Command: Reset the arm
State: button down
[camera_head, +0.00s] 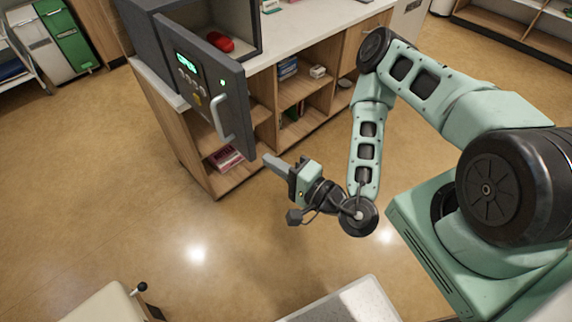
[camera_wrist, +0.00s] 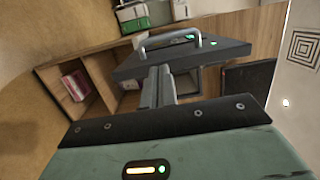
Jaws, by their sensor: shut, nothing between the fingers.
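My gripper (camera_head: 272,161) is shut and empty. It is held out in front of the shelf unit, above the floor, with its fingers pointing toward the open safe door (camera_head: 212,88). In the head view its tip is just below and right of the door's bottom corner; I cannot tell the exact gap. In the wrist view the shut fingers (camera_wrist: 157,86) point at the door (camera_wrist: 182,58) and its grey handle (camera_wrist: 170,38). My arm is bent, with the elbow raised to the right of the gripper.
The dark safe (camera_head: 160,8) stands on the counter (camera_head: 300,44) with a red object (camera_head: 221,42) inside. Its open door sticks out over the floor. Shelves below hold books (camera_head: 226,158). A pale surface (camera_head: 345,305) lies at the bottom. Floor at left is clear.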

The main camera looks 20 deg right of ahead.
jog(key=shift+d+p+v, duration=0.3)
jog(key=shift+p+v, duration=0.25)
jog(key=shift+v, duration=0.85)
jog(key=shift+w, duration=0.2)
